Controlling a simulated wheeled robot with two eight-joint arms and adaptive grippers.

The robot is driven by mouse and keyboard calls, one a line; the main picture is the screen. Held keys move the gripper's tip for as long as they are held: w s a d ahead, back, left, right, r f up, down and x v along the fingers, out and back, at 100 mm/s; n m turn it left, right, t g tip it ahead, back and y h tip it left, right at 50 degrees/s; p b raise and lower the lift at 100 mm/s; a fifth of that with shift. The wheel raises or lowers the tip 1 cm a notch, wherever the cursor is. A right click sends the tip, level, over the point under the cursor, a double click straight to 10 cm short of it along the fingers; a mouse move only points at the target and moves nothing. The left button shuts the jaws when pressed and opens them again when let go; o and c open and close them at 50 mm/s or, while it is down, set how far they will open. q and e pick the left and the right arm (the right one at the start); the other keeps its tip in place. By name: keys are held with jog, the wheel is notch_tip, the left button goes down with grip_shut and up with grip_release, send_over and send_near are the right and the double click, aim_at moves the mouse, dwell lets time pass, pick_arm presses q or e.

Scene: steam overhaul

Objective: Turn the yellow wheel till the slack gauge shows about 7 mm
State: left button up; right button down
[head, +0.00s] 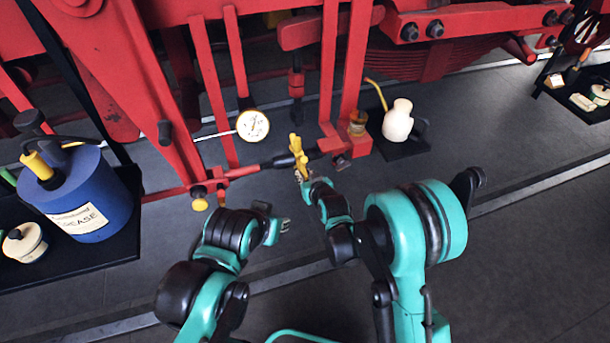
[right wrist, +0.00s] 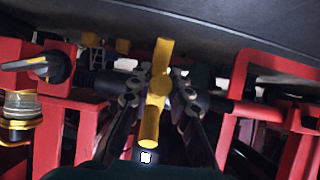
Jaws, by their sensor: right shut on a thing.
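The yellow wheel (head: 298,156) sits on the dark adjuster rod at the middle of the red frame in the head view. It also shows in the right wrist view (right wrist: 158,90), upright between the fingers. My right gripper (head: 303,174) is shut on the yellow wheel, with a finger on each side of it. The slack gauge (head: 252,126) is a round white dial left of the wheel; its reading is too small to tell. My left gripper (head: 282,226) is below the gauge, apart from the wheel and seemingly empty; its jaw gap is not clear.
A blue grease tin (head: 85,195) stands on a dark mat at left. A cream oil can (head: 397,122) stands on a mat right of the wheel. Red frame bars surround the rod. The grey floor in front is clear.

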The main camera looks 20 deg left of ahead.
jog(key=shift+f, duration=0.15)
jog(key=shift+w+a+f+b, duration=0.15)
jog(key=shift+w+f+b, duration=0.05)
jog(key=shift+f+b, duration=0.3)
jog(key=shift+w+a+f+b, duration=0.1)
jog(key=shift+w+f+b, duration=0.05)
jog(key=shift+f+b, duration=0.35)
jog(key=shift+f, duration=0.1)
jog(key=shift+w+a+f+b, duration=0.25)
jog(key=shift+w+f+b, duration=0.2)
jog(key=shift+b, duration=0.2)
jog(key=shift+f, duration=0.1)
